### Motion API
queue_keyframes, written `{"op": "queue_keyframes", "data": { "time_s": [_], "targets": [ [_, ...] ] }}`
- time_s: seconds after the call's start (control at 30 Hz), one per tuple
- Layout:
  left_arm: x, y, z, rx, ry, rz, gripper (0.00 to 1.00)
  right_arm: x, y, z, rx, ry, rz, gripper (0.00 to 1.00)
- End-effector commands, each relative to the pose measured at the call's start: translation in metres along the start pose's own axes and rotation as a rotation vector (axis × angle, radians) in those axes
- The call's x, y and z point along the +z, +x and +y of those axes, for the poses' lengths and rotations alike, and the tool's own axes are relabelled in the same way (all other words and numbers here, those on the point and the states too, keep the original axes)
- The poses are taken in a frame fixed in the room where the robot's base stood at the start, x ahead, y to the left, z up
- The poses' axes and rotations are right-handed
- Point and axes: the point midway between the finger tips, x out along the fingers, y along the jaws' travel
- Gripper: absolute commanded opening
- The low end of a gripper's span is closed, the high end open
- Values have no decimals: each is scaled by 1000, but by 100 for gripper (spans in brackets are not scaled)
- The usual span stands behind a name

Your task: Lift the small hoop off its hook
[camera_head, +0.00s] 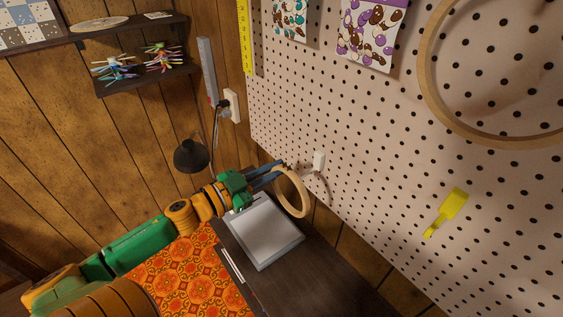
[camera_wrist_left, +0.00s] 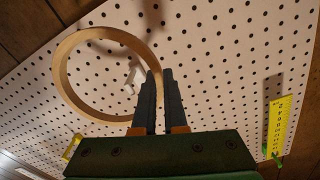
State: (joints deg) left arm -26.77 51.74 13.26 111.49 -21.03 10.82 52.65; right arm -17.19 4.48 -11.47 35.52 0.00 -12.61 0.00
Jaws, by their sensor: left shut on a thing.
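The small hoop (camera_head: 304,199), a light wooden ring, is in front of the pegboard. My left gripper (camera_head: 280,167) is shut on the hoop's upper rim in the head view. In the left wrist view the hoop (camera_wrist_left: 66,58) spreads to the left of the closed fingers (camera_wrist_left: 159,78), which cover part of its right rim. The white hook (camera_head: 319,160) sticks out of the pegboard just right of the hoop. In the left wrist view the hook (camera_wrist_left: 135,76) shows through the ring's opening, near the fingers. I cannot tell whether the hoop touches the hook. My right gripper is out of view.
A large wooden hoop (camera_head: 428,70) and a yellow tool (camera_head: 449,210) hang on the pegboard (camera_head: 375,120). A grey tray (camera_head: 264,232) lies on the dark tabletop (camera_head: 320,283) below my left gripper. A black lamp (camera_head: 191,156) stands behind the arm.

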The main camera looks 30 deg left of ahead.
Motion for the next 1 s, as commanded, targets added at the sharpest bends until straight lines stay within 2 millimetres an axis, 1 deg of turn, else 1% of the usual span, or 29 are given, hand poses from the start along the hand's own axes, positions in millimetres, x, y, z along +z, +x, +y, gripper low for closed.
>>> {"op": "queue_keyframes", "data": {
  "time_s": [0.03,0.2,0.6,1.0],
  "targets": [
    [-2,-4,-1,0,-3,-2,0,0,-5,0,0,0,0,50],
    [-2,-16,-1,-1,-2,-2,0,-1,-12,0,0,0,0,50],
    [-1,-42,-1,-2,-1,-2,0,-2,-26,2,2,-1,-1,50],
    [1,-44,0,-1,2,-1,0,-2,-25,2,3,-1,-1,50]
  ]
}}
